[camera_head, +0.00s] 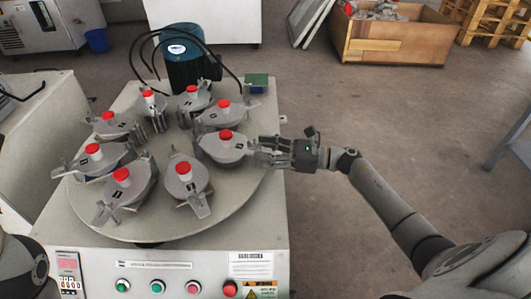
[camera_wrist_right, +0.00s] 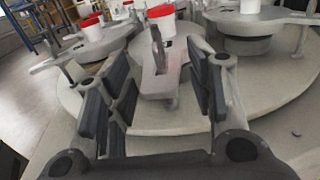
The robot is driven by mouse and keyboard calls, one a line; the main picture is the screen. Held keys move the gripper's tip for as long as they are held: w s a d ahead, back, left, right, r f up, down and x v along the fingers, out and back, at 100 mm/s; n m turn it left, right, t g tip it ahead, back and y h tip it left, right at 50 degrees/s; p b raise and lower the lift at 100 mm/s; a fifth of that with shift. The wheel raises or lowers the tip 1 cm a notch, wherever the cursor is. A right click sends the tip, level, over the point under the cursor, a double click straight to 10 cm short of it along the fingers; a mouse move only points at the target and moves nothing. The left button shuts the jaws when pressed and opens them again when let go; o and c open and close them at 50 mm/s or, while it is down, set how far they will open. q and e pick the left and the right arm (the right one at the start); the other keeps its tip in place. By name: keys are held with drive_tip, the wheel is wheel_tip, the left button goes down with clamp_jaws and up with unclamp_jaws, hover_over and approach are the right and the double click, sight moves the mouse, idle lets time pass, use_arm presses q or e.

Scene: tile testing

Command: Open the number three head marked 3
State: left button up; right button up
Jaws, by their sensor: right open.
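Several grey heads with red-topped white caps stand in a ring on a round grey turntable (camera_head: 150,225). The head nearest my right gripper (camera_head: 264,152) is at the ring's right side (camera_head: 222,150); its small black mark is too blurred to read as a number. My right gripper is open. In the right wrist view, its two dark finger pads (camera_wrist_right: 160,95) stand on either side of this head's grey lever handle (camera_wrist_right: 158,82), with visible gaps. The head's red cap (camera_wrist_right: 161,12) is just beyond. My left gripper is out of view.
A blue motor (camera_head: 186,62) with black cables stands behind the ring. A small green box (camera_head: 257,80) sits at the back right corner. Neighbouring heads stand close by. Colored buttons (camera_head: 158,286) line the machine's front.

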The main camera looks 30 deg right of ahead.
clamp_jaws()
idle(0.4)
drive_tip(key=shift+a, duration=0.1)
unclamp_jaws()
drive_tip(key=v, duration=1.2)
drive_tip(key=shift+r, duration=0.1)
idle(0.3)
